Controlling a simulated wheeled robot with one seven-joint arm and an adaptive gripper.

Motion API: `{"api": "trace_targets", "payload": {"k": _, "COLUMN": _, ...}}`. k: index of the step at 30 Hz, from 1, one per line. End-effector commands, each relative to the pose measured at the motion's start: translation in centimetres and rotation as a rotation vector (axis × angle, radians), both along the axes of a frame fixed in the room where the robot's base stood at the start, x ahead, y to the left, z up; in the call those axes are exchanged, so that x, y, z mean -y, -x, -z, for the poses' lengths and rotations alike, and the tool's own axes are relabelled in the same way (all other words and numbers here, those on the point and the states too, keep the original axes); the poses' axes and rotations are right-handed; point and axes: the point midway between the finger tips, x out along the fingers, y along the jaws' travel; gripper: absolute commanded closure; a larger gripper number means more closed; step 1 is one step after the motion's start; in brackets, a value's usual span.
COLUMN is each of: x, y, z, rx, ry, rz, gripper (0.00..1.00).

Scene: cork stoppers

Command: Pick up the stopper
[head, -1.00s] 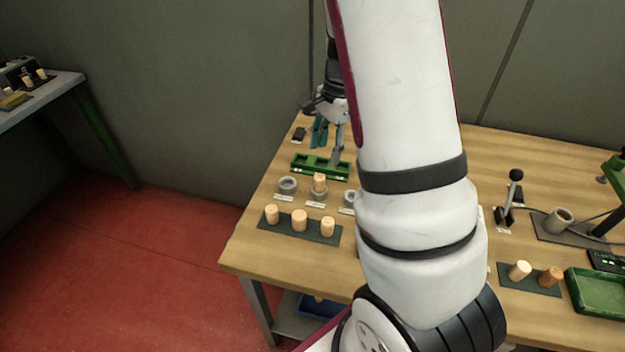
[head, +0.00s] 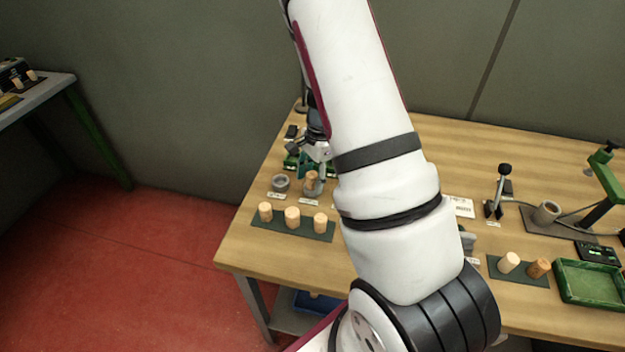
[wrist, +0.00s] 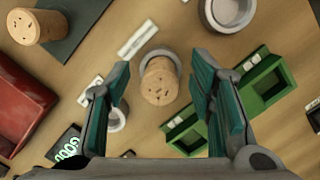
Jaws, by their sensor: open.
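A pale cork stopper (wrist: 160,82) stands in a grey ring holder (wrist: 147,60), seen from above in the wrist view. In the head view the same stopper (head: 311,179) is the middle one of the ring row, partly behind my gripper. My gripper (wrist: 159,72) is open. Its two teal fingers are on either side of the stopper, with a gap at each side. I cannot tell how far above it the fingertips are. In the head view my gripper (head: 320,168) is low over the ring row, and my arm hides part of the table.
Several stoppers (head: 292,217) stand on a dark mat (head: 262,231) in front. An empty ring (head: 280,183) is left of the stopper. A green tray (wrist: 262,82) lies close by the right finger. Two stoppers (head: 509,262) and a green tray (head: 592,302) are at the right.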

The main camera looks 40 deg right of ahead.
Motion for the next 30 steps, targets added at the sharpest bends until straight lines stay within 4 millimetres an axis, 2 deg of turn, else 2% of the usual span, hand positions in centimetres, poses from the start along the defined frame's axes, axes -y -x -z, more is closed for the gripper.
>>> {"api": "trace_targets", "payload": {"k": 5, "x": 0.0, "y": 0.0, "z": 0.0, "rx": 0.001, "ry": 0.000, "rz": 0.000, "gripper": 0.51}}
{"api": "trace_targets", "payload": {"k": 9, "x": 0.0, "y": 0.0, "z": 0.0, "rx": 0.001, "ry": 0.000, "rz": 0.000, "gripper": 0.77}}
{"api": "trace_targets", "payload": {"k": 11, "x": 0.0, "y": 0.0, "z": 0.0, "rx": 0.001, "ry": 0.000, "rz": 0.000, "gripper": 0.85}}
{"api": "trace_targets", "payload": {"k": 23, "x": 0.0, "y": 0.0, "z": -0.1, "rx": 0.001, "ry": 0.001, "rz": -0.001, "gripper": 0.88}}
{"api": "trace_targets", "payload": {"k": 30, "x": 0.0, "y": -0.2, "z": -1.7, "rx": 0.003, "ry": 0.000, "rz": -0.001, "gripper": 0.88}}
